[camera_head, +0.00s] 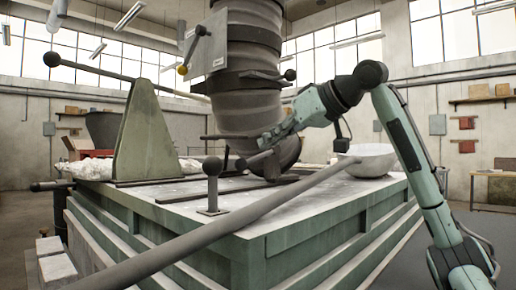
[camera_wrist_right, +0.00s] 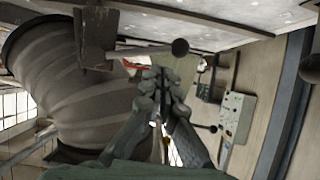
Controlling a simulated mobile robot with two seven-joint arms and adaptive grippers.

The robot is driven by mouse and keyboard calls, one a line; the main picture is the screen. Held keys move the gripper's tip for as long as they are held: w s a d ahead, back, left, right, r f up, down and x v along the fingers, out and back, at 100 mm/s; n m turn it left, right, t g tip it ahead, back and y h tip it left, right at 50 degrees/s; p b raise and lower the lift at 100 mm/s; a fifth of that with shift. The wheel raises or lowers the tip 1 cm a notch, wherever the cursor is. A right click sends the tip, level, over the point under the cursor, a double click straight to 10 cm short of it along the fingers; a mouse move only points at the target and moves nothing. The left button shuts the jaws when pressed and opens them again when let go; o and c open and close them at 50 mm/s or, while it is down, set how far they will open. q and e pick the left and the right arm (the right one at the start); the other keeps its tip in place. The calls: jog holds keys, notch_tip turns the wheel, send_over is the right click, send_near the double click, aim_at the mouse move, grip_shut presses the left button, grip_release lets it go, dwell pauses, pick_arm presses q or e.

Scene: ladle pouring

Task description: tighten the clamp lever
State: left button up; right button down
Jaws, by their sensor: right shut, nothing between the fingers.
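Several levers with dark ball knobs are in view, and I cannot tell for certain which is the clamp lever. One short lever (camera_head: 289,76) sticks out from a dark band around the big ribbed vessel (camera_head: 247,100). Another lever (camera_head: 213,185) stands upright on the bench top. My right gripper (camera_head: 264,141) is in front of the vessel's lower part, above the bench, with its fingers together and empty. In the right wrist view the closed fingertips (camera_wrist_right: 158,74) are just below a ball-ended bar (camera_wrist_right: 180,47), apparently without gripping it. My left gripper is not in view.
A long grey bar (camera_head: 230,222) crosses the bench (camera_head: 300,215) diagonally in front. A grey upright plate (camera_head: 147,140) stands at left. A pale bowl (camera_head: 366,160) sits near the right arm. A panel with a yellow-knobbed lever (camera_head: 194,50) is high up.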

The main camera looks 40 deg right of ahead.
jog(key=v, duration=0.7)
jog(key=shift+s+r, duration=0.2)
jog(key=shift+s, duration=0.05)
